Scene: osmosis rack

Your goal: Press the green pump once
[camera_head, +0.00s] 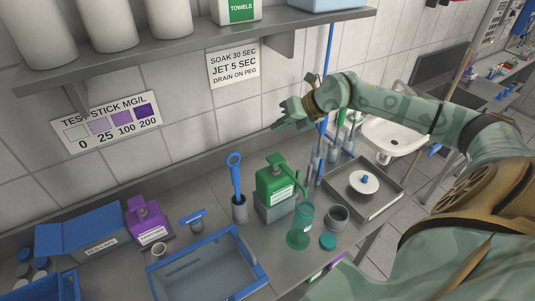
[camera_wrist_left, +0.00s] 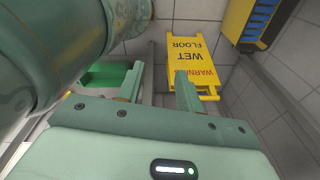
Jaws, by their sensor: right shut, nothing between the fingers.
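The green pump (camera_head: 274,187) is a green bottle with a pump head and a white label. It stands upright on a grey block on the counter in the head view. My right gripper (camera_head: 281,117) is shut and empty, above and beyond the pump, near the tiled wall and apart from the pump. Its arm comes in from the right. My left gripper (camera_wrist_left: 160,70) is outside the head view. In the left wrist view its two fingers stand apart with nothing between them.
A purple bottle (camera_head: 148,223), a blue brush in a holder (camera_head: 239,208), a clear green cylinder (camera_head: 301,225), a grey cup (camera_head: 337,217) and a tray (camera_head: 392,205) stand around the pump. A blue-rimmed basin (camera_head: 205,286) is in front. A shelf (camera_head: 190,38) overhangs the wall.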

